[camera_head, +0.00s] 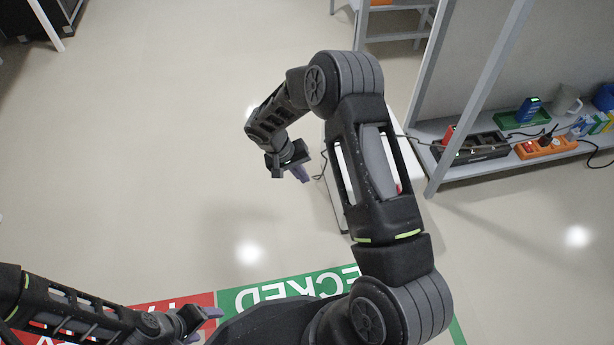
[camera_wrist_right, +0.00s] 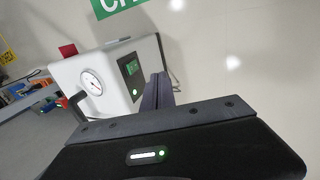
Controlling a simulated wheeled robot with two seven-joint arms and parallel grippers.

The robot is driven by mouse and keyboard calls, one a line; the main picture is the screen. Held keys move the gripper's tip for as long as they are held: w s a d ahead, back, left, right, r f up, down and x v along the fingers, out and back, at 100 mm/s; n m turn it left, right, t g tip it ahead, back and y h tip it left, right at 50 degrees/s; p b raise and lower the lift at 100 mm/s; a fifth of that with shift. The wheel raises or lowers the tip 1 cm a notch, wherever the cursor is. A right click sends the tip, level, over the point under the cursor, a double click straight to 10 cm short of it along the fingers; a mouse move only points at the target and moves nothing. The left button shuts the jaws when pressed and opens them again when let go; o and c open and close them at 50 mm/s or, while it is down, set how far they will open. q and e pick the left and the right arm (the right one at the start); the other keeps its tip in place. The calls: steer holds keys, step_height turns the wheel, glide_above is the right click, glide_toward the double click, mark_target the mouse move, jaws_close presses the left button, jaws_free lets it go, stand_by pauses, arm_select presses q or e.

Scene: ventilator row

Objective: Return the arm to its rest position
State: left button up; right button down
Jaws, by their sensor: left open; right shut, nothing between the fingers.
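My right arm rises through the middle of the head view and bends over to the left. Its gripper (camera_head: 301,173) hangs above the floor, shut and empty, left of a white ventilator unit. In the head view this unit (camera_head: 338,205) is mostly hidden behind my right arm. My left gripper (camera_head: 204,322) is open and empty, low at the left over the marked floor.
A grey shelf (camera_head: 432,165) at the right holds a power strip (camera_head: 546,147), a green tray (camera_head: 522,118), a mug (camera_head: 566,101) and cables. Red and green floor markings (camera_head: 270,292) lie in front. Open floor (camera_head: 140,150) spreads to the left.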

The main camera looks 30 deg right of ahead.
stand_by(0.5)
steer(key=s+a+f+n+t+y, duration=0.1)
steer(key=s+a+f+n+y, duration=0.15)
steer(key=a, duration=0.65)
steer(key=s+a+f+n+t+y, duration=0.1)
steer(key=s+a+f+n+y, duration=0.2)
steer(key=a, duration=0.5)
steer(key=s+a+f+m+y, duration=0.1)
steer(key=s+a+m, duration=0.15)
steer(key=s, duration=0.55)
steer(key=s+a+m+y, duration=0.1)
steer(key=s+a+y, duration=0.15)
steer(key=s, duration=0.55)
arm_select(q)
step_height(320, 180, up, 29)
steer(key=s+d+p, duration=0.1)
steer(key=p, duration=2.8)
steer(key=shift+s+d, duration=0.4)
arm_select(e)
step_height(320, 180, up, 29)
steer(key=s+a, duration=0.2)
steer(key=shift+a+h, duration=0.3)
steer(key=shift+a, duration=0.05)
arm_select(q)
steer(key=shift+f, duration=0.1)
steer(key=shift+c, duration=0.4)
arm_select(e)
steer(key=shift+w+f, duration=0.1)
